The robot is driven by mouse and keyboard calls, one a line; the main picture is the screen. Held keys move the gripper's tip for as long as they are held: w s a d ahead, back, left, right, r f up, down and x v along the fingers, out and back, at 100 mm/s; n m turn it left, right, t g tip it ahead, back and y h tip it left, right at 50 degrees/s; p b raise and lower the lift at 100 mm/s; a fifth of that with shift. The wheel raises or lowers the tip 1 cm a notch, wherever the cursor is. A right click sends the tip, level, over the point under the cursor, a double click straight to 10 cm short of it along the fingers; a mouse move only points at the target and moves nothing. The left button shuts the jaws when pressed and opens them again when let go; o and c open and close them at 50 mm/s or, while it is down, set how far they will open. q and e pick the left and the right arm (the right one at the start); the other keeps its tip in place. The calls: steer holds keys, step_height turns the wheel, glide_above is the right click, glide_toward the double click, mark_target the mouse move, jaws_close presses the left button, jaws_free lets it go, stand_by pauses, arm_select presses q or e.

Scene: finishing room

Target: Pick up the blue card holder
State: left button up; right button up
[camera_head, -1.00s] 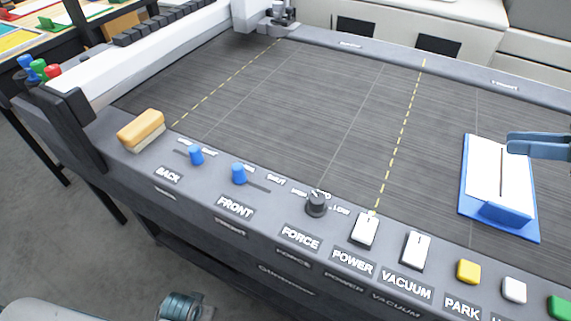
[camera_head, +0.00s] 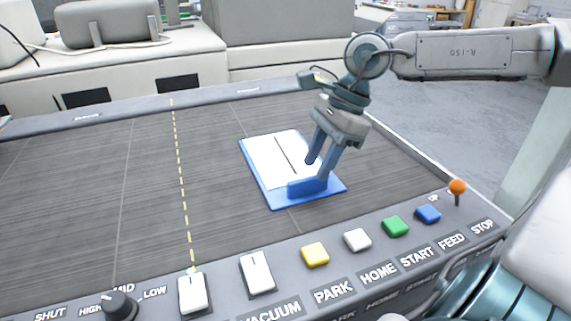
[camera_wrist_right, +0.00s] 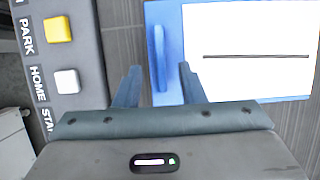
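The blue card holder (camera_head: 303,190) is a flat blue board with a raised blue bar along its near edge and a white card (camera_head: 270,155) with a dark line on it. It lies flat on the grey ribbed bed. My right gripper (camera_head: 316,169) is open and points down just above the raised bar. In the right wrist view the bar (camera_wrist_right: 159,58) lies between the two finger lines, with a gap on each side, ahead of the fingertips (camera_wrist_right: 159,70). My left gripper is out of view.
The dark machine bed (camera_head: 90,180) is clear left of the holder. A front panel carries a knob (camera_head: 118,305), white switches (camera_head: 257,273), yellow (camera_head: 315,254), white, green and blue buttons, and an orange-topped lever (camera_head: 457,187) near the right corner.

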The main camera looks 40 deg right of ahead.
mark_target(310, 178)
steer(key=shift+x, duration=2.5)
steer(key=shift+c, duration=0.3)
steer(key=shift+r, duration=0.1)
jaws_close()
